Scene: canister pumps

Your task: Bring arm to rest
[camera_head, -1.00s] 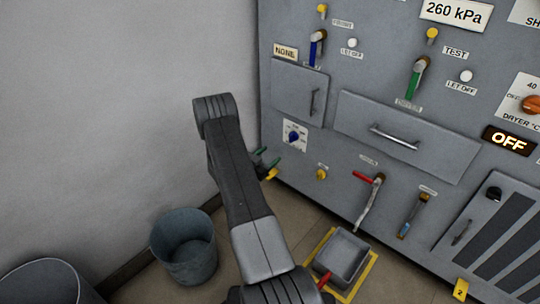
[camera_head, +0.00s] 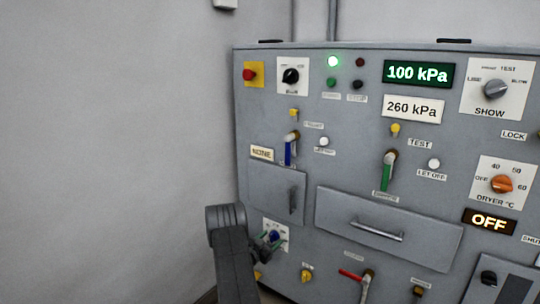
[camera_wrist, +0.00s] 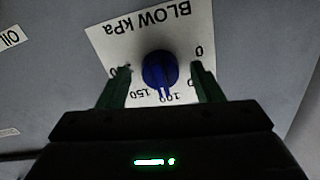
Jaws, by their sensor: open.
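My gripper (camera_head: 272,242) is open at the lower left of the grey panel, at the blue knob (camera_head: 275,236). In the wrist view its two green fingers (camera_wrist: 160,67) stand apart on either side of the blue knob (camera_wrist: 159,70), with gaps to it. The knob sits on a white plate (camera_wrist: 115,40) marked "BLOW kPa", and its pointer is near the 100 mark. I cannot tell how far the fingertips are from the plate. My arm rises from the bottom edge of the head view.
Close by are a small grey door (camera_head: 270,190), a wide drawer (camera_head: 340,218) and a yellow knob (camera_head: 307,275). Displays read "100 kPa" (camera_head: 418,74) and "OFF" (camera_head: 489,221). A bare wall (camera_head: 110,130) stands left.

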